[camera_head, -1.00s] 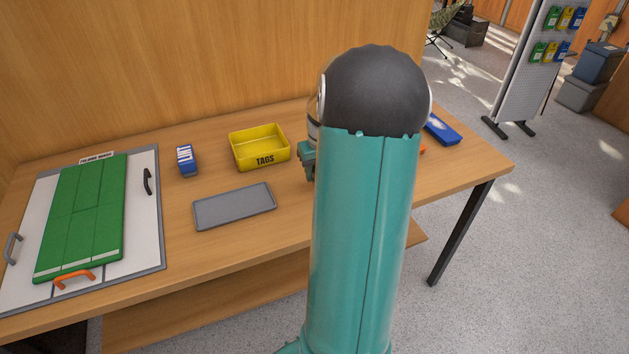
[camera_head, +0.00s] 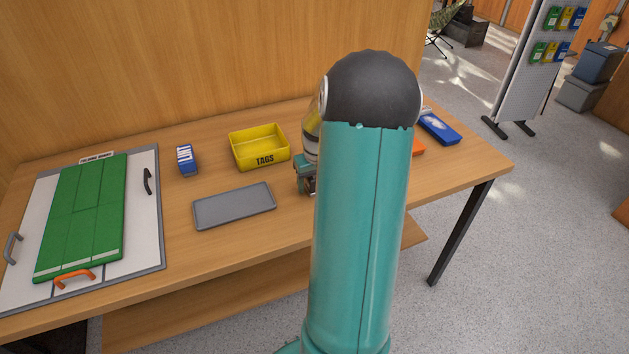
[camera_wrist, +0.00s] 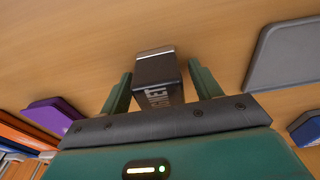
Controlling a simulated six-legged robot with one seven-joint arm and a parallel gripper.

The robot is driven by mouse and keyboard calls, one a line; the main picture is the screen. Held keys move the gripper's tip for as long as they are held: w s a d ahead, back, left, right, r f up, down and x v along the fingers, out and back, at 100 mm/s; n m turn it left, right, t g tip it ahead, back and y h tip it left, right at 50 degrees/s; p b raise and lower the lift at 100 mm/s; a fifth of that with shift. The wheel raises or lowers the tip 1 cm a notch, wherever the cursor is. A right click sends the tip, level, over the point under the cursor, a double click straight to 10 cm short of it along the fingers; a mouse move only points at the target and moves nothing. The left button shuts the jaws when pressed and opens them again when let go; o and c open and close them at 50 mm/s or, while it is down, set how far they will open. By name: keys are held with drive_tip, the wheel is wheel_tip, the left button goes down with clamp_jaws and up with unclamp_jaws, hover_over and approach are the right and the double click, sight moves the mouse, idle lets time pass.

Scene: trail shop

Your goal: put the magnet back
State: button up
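The magnet (camera_wrist: 156,72) is a dark block with a silver end and pale lettering on its side. In the wrist view it lies between the two green fingers of my gripper (camera_wrist: 160,72). The fingers sit close to its sides. I cannot tell whether they press on it or whether it touches the table. In the head view my gripper (camera_head: 306,184) is low over the table, right of the grey tray (camera_head: 234,206). My arm hides part of it, and the magnet cannot be made out clearly there.
A yellow TAGS bin (camera_head: 260,160) stands behind the tray, with a small blue box (camera_head: 186,160) to its left. A green folding board (camera_head: 85,215) lies far left. A blue case (camera_head: 439,127) and an orange item (camera_head: 419,148) lie right of my arm. A purple item (camera_wrist: 53,113) shows in the wrist view.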

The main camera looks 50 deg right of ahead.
sight(314, 178)
drive_tip(key=r, duration=0.8)
drive_tip(key=s+r, duration=0.1)
drive_tip(key=r, duration=0.3)
drive_tip(key=shift+s+a, duration=0.1)
drive_tip(key=shift+a, duration=0.25)
drive_tip(key=w+a+r+n, duration=0.1)
drive_tip(key=a+r, duration=0.2)
drive_tip(key=a, duration=0.4)
drive_tip(key=w+a+r+n+t+h, duration=0.1)
drive_tip(key=a+r, duration=0.1)
drive_tip(key=a, duration=0.5)
drive_tip(key=w+a+r+n, duration=0.1)
drive_tip(key=a+r, duration=0.2)
drive_tip(key=a, duration=0.3)
drive_tip(key=s+a+n+t, duration=0.1)
drive_tip(key=s+a, duration=0.2)
drive_tip(key=a, duration=0.4)
drive_tip(key=s+a+n+t+y, duration=0.1)
drive_tip(key=s+a, duration=0.2)
drive_tip(key=a, duration=0.3)
drive_tip(key=s+a+r+n+t, duration=0.1)
drive_tip(key=s+a, duration=0.2)
drive_tip(key=a, duration=0.4)
drive_tip(key=shift+s+a+y, duration=0.25)
drive_tip(key=shift+a+y, duration=0.1)
drive_tip(key=shift+y, duration=0.05)
